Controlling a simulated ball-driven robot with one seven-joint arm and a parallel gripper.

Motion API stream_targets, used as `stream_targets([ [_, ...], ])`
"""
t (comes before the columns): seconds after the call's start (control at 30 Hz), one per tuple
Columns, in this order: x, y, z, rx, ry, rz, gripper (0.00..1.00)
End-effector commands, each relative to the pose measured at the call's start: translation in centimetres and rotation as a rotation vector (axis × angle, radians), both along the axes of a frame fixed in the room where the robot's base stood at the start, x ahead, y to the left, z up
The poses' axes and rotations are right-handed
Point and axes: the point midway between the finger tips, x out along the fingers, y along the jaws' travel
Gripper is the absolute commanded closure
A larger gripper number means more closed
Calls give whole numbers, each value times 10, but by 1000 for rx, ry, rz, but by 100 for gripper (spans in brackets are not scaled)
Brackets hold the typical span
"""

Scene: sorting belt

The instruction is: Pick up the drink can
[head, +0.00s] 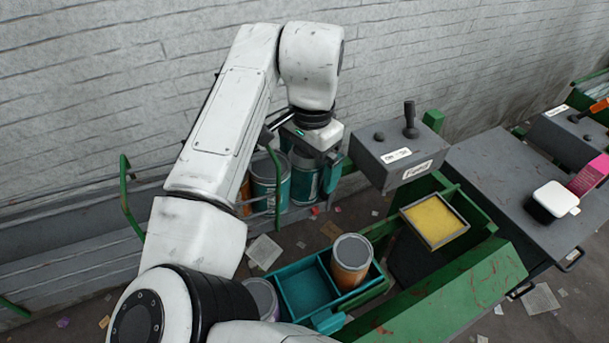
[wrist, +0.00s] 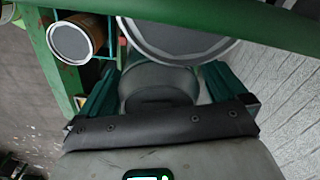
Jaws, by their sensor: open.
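My gripper (head: 314,160) is open, over the cans by the back wall in the head view. In the wrist view my gripper (wrist: 160,85) has its teal fingers spread around a dark grey rounded shape; I cannot tell whether that is a can. A teal can with a grey lid (head: 304,182) is just below the gripper. A second teal can (head: 264,186) stands to its left. A large grey lid (wrist: 180,38) is just beyond the fingers in the wrist view. Which of these is the drink can is not clear. The wrist and arm partly hide them.
A teal divided bin (head: 305,300) holds an orange-brown can with a grey lid (head: 351,262). A grey control box (head: 392,160) with a lever is close right of the gripper. Green rails and a yellow-topped tray (head: 433,220) are farther right. A green bar (wrist: 215,12) crosses the wrist view.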

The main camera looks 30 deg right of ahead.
Motion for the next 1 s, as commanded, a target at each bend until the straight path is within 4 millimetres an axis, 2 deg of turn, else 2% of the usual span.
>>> stream_targets([
  [0.13,0,0,0,0,0,0,1],
  [0.7,0,0,0,0,0,0,56],
  [1.0,0,0,2,0,0,0,56],
])
